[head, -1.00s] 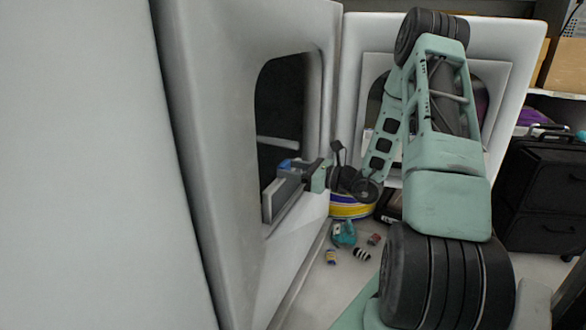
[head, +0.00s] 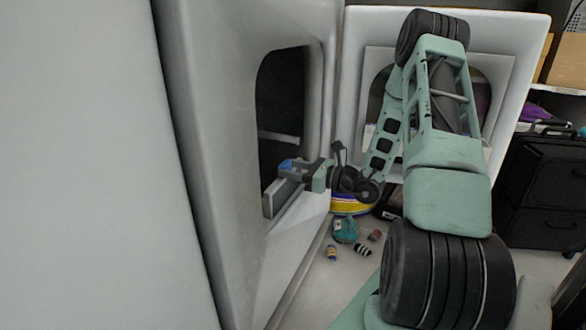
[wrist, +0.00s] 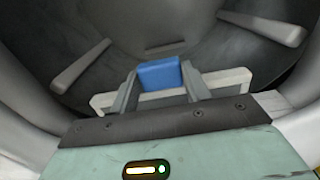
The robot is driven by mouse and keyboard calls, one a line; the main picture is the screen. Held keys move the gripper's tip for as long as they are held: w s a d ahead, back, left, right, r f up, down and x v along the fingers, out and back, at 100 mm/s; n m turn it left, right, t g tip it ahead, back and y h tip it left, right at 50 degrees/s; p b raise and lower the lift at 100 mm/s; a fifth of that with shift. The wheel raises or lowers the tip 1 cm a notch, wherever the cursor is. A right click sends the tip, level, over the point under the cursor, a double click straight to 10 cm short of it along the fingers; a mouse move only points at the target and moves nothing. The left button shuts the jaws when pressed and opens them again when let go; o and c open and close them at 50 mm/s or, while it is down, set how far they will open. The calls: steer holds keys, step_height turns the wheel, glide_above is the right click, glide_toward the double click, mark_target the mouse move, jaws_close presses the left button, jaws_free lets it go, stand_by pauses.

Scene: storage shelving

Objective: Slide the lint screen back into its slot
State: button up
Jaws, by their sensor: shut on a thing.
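The lint screen is a pale grey panel (head: 283,196) with a blue grip (head: 287,164). It is at the round-cornered opening of the white dryer (head: 225,200), near the lower edge. My gripper (head: 300,170) is shut on the blue grip. In the wrist view the blue grip (wrist: 159,74) is between the two grey fingers of my gripper (wrist: 160,84). The pale bar of the screen (wrist: 226,79) runs crosswise behind and beside the fingers. The dark drum lies beyond. I cannot make out the slot, and cannot tell whether the screen's lower edge touches the rim.
Pale drum fins (wrist: 80,66) stand left and right inside. The open white door (head: 525,45) is behind my arm. On the floor are a yellow and blue round thing (head: 350,204), a teal item (head: 345,230) and several small items. A black case (head: 545,185) stands at right.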

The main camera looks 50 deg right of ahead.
mark_target(289, 192)
steer(key=shift+f+b, duration=0.85)
steer(key=shift+f, duration=1.2)
steer(key=shift+f+b, duration=1.15)
steer(key=shift+f, duration=0.75)
steer(key=o, duration=1.1)
steer(key=shift+p+v, duration=4)
steer(key=shift+v, duration=4.7)
steer(key=shift+d, duration=0.15)
